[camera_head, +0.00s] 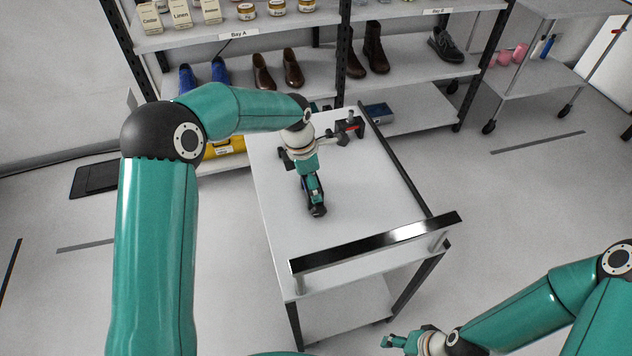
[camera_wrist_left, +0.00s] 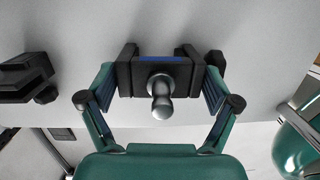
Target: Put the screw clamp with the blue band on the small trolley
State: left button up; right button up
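The screw clamp with the blue band (camera_wrist_left: 155,59) is dark, with a round metal screw end facing the left wrist camera. My left gripper (camera_wrist_left: 160,72) has its fingers against both sides of it, shut on it. In the head view the left gripper (camera_head: 314,192) is over the white top of a trolley (camera_head: 350,215) with a metal handle bar; the clamp there is mostly hidden by the gripper. I cannot tell whether it touches the top. My right gripper (camera_head: 398,341) is low at the bottom, right of the trolley, too small to read.
A dark clamp with a red band (camera_head: 354,126) stands at the trolley's far end. Another dark clamp (camera_wrist_left: 25,76) shows in the left wrist view. The handle bar (camera_head: 375,243) crosses the near end. Shelves (camera_head: 415,80) with shoes stand behind, and a wheeled rack (camera_head: 530,80) stands at right.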

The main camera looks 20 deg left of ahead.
aim_at(304, 182)
pick_arm(q)
jog(key=shift+o, duration=0.3)
jog(key=shift+r, duration=0.15)
notch_tip(304, 182, up, 12)
jog(key=a, duration=0.1)
jog(key=shift+s+a+b, duration=0.3)
jog(key=shift+b, duration=0.15)
jog(key=shift+f, duration=0.2)
